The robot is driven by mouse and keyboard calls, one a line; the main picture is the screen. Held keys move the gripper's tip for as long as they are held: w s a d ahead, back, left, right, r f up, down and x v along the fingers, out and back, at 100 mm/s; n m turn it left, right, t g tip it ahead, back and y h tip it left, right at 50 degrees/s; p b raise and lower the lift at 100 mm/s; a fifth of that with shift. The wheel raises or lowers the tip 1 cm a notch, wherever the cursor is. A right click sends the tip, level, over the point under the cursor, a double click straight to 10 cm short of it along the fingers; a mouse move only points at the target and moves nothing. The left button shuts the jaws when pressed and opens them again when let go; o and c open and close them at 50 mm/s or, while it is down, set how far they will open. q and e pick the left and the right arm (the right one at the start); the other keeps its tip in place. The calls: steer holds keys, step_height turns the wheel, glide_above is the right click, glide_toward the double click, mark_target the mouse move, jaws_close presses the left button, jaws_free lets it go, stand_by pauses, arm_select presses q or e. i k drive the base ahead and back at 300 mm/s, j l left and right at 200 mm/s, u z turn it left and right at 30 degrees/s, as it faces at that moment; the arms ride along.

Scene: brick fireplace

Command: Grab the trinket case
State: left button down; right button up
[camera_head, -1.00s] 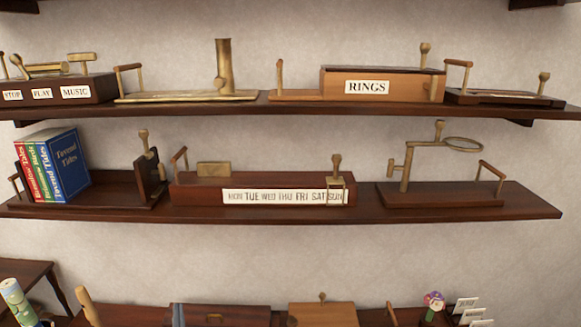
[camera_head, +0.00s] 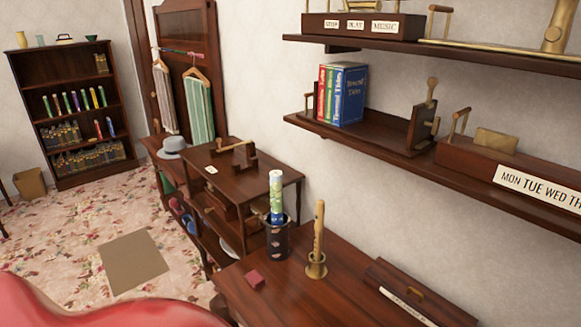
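I cannot tell for sure which thing is the trinket case. A long dark wooden box with a small brass handle (camera_head: 418,292) lies on the near table at the lower right. Neither of my grippers shows in the head view.
The near wooden table (camera_head: 325,295) also bears a dark cup (camera_head: 277,240) with a patterned roll and a brass holder (camera_head: 316,266) with a wooden stick. Wall shelves (camera_head: 390,150) overhang it. A side table (camera_head: 240,178) and bookcase (camera_head: 75,110) stand farther left.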

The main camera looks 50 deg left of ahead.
mark_target(255, 278)
steer(key=u, duration=1.8)
steer(key=i+u, duration=0.25)
steer(key=i+l+u, duration=0.1)
steer(key=u, duration=0.2)
steer(key=i, duration=0.05)
